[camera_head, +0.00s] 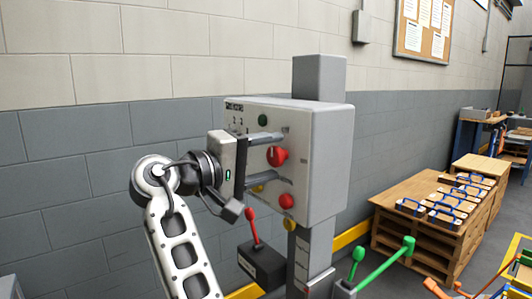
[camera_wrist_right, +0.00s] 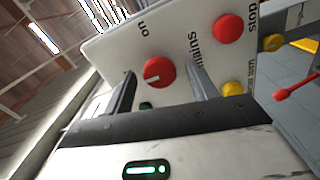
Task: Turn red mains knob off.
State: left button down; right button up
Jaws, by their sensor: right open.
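The red mains knob (camera_wrist_right: 159,73) is round with a white pointer line, on the white face of a control box (camera_head: 325,150). In the right wrist view the word "on" stands beyond it and "mains" runs beside it. In the head view the knob (camera_head: 278,156) shows between the finger lines of my right gripper (camera_head: 284,157). That gripper is open, one finger to each side of the knob; no contact with it is visible. It also shows in the right wrist view (camera_wrist_right: 160,76). My left gripper is not in view.
A red stop button (camera_wrist_right: 228,28) and a yellow button (camera_wrist_right: 233,90) sit close by on the panel. A red-handled lever (camera_head: 251,228) and green-handled levers (camera_head: 388,262) stand below. A block wall lies behind.

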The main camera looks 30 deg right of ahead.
notch_tip(320, 180, up, 3)
jog(key=shift+r, duration=0.2)
jog(key=o, duration=0.5)
jog(key=s+r, duration=0.1)
jog(key=r, duration=0.1)
jog(key=s+a+r, duration=0.1)
jog(key=s+r, duration=0.1)
jog(key=r, duration=0.1)
jog(key=shift+s+a+r, duration=0.1)
jog(key=shift+a+r, duration=0.2)
jog(key=shift+a, duration=0.05)
jog(key=s+a+r, duration=0.1)
jog(key=s, duration=0.1)
jog(key=s+a+r, duration=0.1)
jog(key=s+a, duration=0.1)
jog(key=s+a+r, duration=0.1)
jog(key=s, duration=0.1)
jog(key=shift+s+a+r, duration=0.15)
jog(key=shift+s+a, duration=0.05)
jog(key=shift+s, duration=0.2)
jog(key=c, duration=0.5)
jog(key=shift+s+a+r, duration=0.2)
jog(key=shift+s+a, duration=0.1)
jog(key=shift+s, duration=0.25)
jog(key=shift+s+a+r, duration=0.15)
jog(key=shift+s+a, duration=0.1)
jog(key=shift+s, duration=0.25)
